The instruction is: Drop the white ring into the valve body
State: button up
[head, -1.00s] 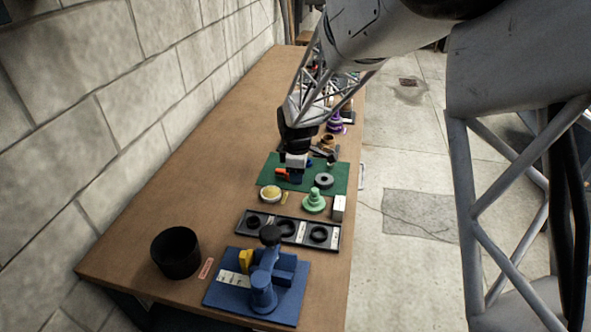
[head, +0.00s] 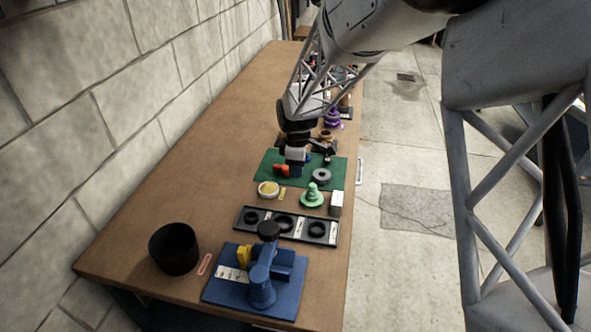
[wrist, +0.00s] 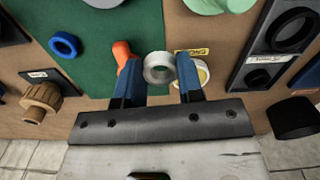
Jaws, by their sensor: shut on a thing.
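The white ring (wrist: 158,68) is between the two blue fingers of my gripper (wrist: 161,77) in the wrist view, and the fingers are shut on it. In the head view my gripper (head: 295,169) is over the green mat and the ring is hidden. A grey round part with a dark hole (head: 321,176) stands on the mat to the right of my gripper; it may be the valve body, but I cannot tell for sure. Only its edge shows at the top of the wrist view.
An orange-handled thing (wrist: 123,52) lies close to the left finger. A yellow-filled dish (head: 268,189), a pale green stepped part (head: 312,195) and a black tray with rings (head: 240,218) are nearer. A blue fixture (head: 263,292) and black bin (head: 174,249) stand in front. The table's left side is clear.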

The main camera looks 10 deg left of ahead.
jog(key=w+d+r, duration=0.3)
jog(key=w, duration=0.8)
jog(key=w+d+r, duration=0.3)
jog(key=w, duration=0.8)
jog(key=shift+w+r, duration=0.3)
jog(key=shift+w, duration=0.05)
jog(key=shift+d+f, duration=0.1)
jog(key=shift+f, duration=0.05)
jog(key=shift+f, duration=2.25)
jog(key=shift+f, duration=0.75)
jog(key=shift+r, duration=0.1)
jog(key=o, duration=1)
jog(key=shift+o, duration=0.4)
